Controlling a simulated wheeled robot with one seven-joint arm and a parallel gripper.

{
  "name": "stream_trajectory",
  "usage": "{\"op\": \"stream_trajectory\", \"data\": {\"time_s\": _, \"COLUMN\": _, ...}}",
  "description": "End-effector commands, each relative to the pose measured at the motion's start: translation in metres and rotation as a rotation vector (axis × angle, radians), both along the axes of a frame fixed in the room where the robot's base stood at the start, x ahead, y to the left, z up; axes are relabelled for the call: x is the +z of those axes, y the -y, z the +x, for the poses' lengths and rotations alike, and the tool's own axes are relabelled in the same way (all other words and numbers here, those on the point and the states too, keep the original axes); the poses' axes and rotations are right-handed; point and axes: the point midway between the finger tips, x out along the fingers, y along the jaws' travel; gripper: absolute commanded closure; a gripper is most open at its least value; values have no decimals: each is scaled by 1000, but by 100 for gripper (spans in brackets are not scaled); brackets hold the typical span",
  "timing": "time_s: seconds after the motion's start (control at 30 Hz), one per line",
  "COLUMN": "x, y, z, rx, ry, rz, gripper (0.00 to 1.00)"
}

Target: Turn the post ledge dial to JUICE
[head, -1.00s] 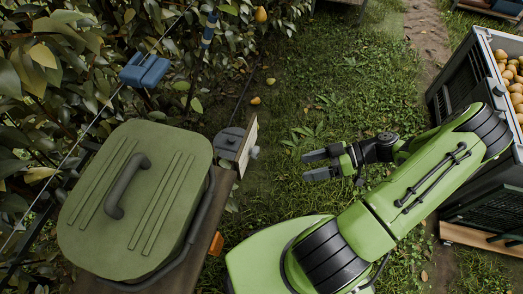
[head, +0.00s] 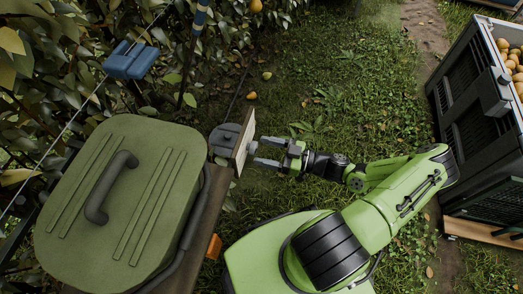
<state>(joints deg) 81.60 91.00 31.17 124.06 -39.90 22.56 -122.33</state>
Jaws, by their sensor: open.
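The dial (head: 252,147) is a small grey knob on the right face of a pale upright board (head: 243,142), seen nearly edge-on. The board stands at a grey bracket (head: 222,139) beside the wooden ledge. Any lettering on the dial face, including JUICE, is hidden from this angle.
A green lidded box (head: 140,160) with a dark handle fills the left. An orange block (head: 214,246) sits at the ledge's edge. A blue clamp (head: 137,62) hangs on a wire.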

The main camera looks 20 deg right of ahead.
Motion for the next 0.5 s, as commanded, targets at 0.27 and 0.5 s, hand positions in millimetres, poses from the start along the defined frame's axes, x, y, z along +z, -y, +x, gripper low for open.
{"op": "stream_trajectory", "data": {"time_s": 0.27, "x": 0, "y": -14, "z": 10, "rx": -1, "ry": -1, "rz": 0, "gripper": 31}}
{"op": "stream_trajectory", "data": {"time_s": 0.5, "x": 0, "y": -14, "z": 10, "rx": -1, "ry": -1, "rz": 0, "gripper": 48}}
